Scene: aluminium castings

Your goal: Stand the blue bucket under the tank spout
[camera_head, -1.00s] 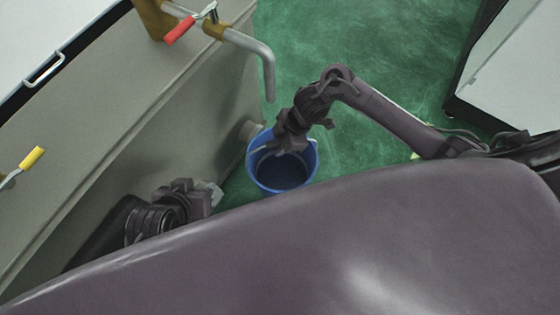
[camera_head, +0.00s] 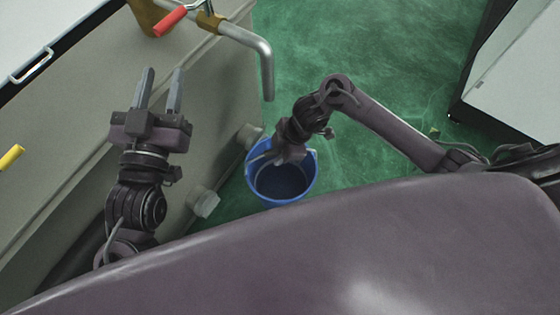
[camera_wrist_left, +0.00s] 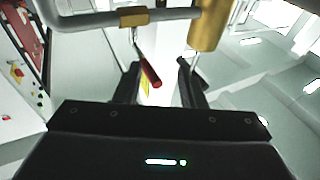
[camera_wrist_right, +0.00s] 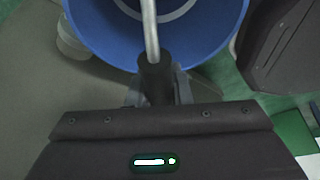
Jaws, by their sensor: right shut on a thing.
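The blue bucket (camera_head: 312,178) is upright and looks empty, beside the tank (camera_head: 205,110) low down; whether it touches the floor is unclear. My right gripper (camera_head: 266,158) is shut on its handle, and the right wrist view shows the thin handle (camera_wrist_right: 150,30) between the fingers, with the blue bucket wall (camera_wrist_right: 205,35) beyond. The bent grey tank spout (camera_head: 267,80) points down above the bucket; I cannot tell whether they line up exactly. My left gripper (camera_head: 161,76) is open and empty, raised beside the tank below the red valve lever (camera_head: 171,20), which also shows in the left wrist view (camera_wrist_left: 148,73).
A brass fitting (camera_head: 210,22) sits on the spout pipe. A yellow handle (camera_head: 12,157) is at the tank's left. Short round stubs (camera_head: 204,203) stick out of the tank's side near the bucket. A white cabinet (camera_head: 520,70) stands at the right, with clear green floor (camera_head: 370,60) between.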

